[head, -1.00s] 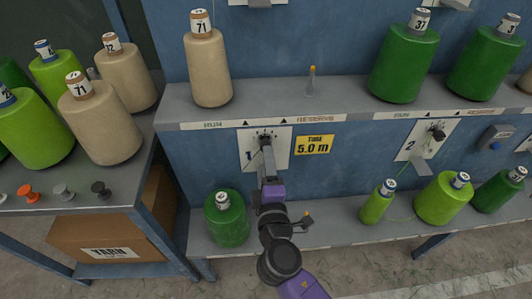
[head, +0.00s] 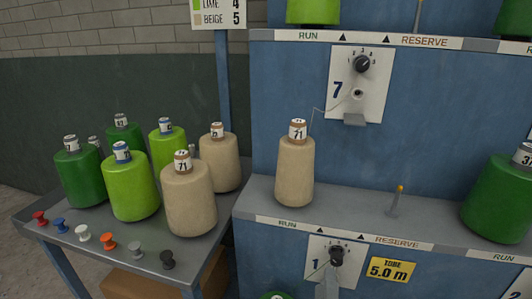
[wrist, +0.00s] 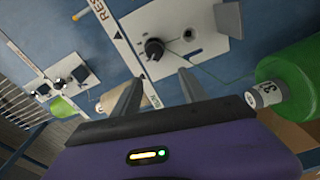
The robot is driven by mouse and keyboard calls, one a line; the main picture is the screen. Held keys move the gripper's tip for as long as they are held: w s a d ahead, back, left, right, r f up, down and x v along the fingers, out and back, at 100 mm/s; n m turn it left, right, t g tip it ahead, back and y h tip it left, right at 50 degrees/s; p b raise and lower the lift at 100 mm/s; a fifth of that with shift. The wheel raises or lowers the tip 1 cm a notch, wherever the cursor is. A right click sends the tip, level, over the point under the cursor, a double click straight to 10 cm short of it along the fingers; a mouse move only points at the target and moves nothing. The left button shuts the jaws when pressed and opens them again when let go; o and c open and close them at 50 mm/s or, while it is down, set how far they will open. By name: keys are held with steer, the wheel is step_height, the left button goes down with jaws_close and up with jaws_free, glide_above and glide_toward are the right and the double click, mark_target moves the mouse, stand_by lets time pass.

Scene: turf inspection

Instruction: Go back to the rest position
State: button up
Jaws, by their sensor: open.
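My gripper (wrist: 158,88) is open in the wrist view, its two grey fingers apart with nothing between them. A white panel with a black knob (wrist: 154,48) lies beyond the fingertips, apart from them as far as I can tell. A green yarn cone (wrist: 292,82) is to the right of the fingers. A beige cone (wrist: 108,101) is partly hidden behind the left finger. In the head view I cannot make out my gripper; panel 1 with its knob (head: 337,256) shows at the bottom edge.
The blue rack's shelf (head: 350,212) holds a beige cone (head: 295,170) and a green cone (head: 500,200). A side table (head: 120,262) at left carries several green, lime and beige cones and a row of coloured pegs. Panel 7 (head: 357,90) is above.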

steer(key=s+a+r+m+y+p, duration=0.25)
steer(key=s+m+y, duration=0.3)
steer(key=s, duration=0.85)
steer(key=s+d+r+m+g+p, duration=0.1)
steer(key=s+d+r+m+p, duration=0.1)
steer(key=s, duration=0.5)
steer(key=s+d+r+m+g+h+p, duration=0.1)
steer(key=s+d+r+m+p, duration=0.1)
steer(key=s, duration=0.6)
steer(key=s+d+r+m+p, duration=0.2)
steer(key=s+d+r+m, duration=0.1)
steer(key=s, duration=0.4)
steer(key=shift+s+r+m+g, duration=0.3)
steer(key=shift+r+m+g, duration=0.1)
steer(key=shift+r, duration=0.4)
